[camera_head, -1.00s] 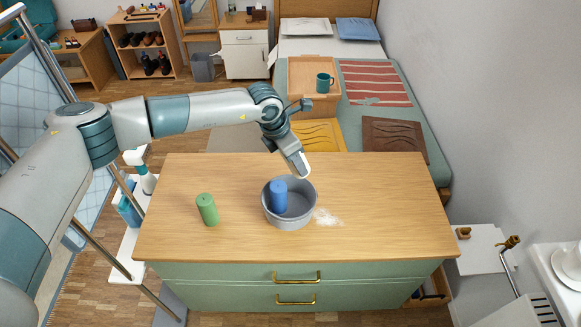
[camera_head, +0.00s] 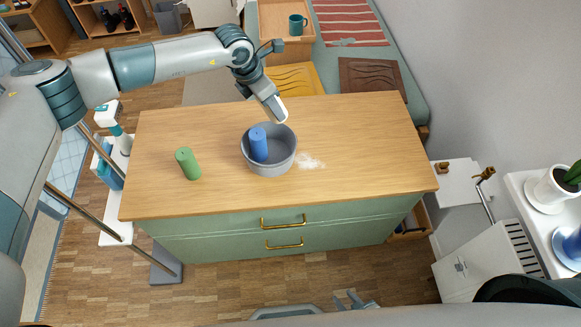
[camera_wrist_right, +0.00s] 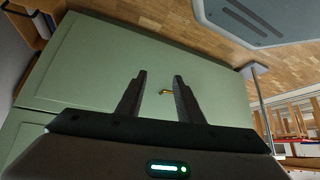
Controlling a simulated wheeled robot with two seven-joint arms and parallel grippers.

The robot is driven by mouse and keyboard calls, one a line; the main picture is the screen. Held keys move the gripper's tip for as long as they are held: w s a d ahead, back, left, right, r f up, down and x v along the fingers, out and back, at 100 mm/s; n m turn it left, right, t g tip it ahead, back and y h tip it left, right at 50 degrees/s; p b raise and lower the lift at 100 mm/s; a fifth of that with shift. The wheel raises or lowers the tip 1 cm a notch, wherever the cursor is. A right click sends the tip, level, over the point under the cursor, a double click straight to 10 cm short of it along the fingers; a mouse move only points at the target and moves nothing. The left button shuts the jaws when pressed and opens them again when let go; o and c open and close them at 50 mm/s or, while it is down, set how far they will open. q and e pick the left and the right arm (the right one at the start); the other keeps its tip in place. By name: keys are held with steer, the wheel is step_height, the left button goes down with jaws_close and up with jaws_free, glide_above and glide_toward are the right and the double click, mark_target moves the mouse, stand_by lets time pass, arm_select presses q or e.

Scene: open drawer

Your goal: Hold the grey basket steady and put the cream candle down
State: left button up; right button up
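The grey basket (camera_head: 276,165) stands on the wooden top of a green drawer cabinet (camera_head: 370,175). A blue candle (camera_head: 259,145) stands inside it. My right gripper (camera_head: 355,302) is low at the bottom edge, in front of the cabinet. In the right wrist view its fingers (camera_wrist_right: 161,77) are apart with nothing between them.
The cabinet's two drawers with gold handles (camera_head: 284,221) look shut. A white side unit (camera_head: 460,184) stands at the right. The right half of the top is clear.

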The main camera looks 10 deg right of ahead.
steer(key=w+a+r+m+t+h, duration=0.1)
steer(key=w+a+r+m+t, duration=0.1)
steer(key=w+r, duration=0.6)
steer(key=w+a+r+m+t+h, duration=0.1)
steer(key=w+a+r+t+h, duration=0.1)
steer(key=w+r, duration=0.6)
steer(key=w+a+r+m+t+h, duration=0.2)
steer(key=w+a+r, duration=0.3)
steer(key=r, duration=0.9)
steer(key=shift+w+a+m+t, duration=0.15)
steer(key=shift+w+t, duration=0.3)
steer(key=shift+w, duration=0.35)
steer(key=shift+w+a+m+t, duration=0.15)
steer(key=shift+w+t, duration=0.3)
steer(key=shift+w, duration=0.3)
glide_toward(294, 140)
steer(key=s+r, duration=0.2)
steer(key=s, duration=0.2)
steer(key=shift+s+a+r+g, duration=0.1)
steer(key=shift+a+r+g, duration=0.15)
steer(key=shift+a+g, duration=0.15)
steer(key=shift+x, duration=6)
steer(key=shift+f, duration=0.1)
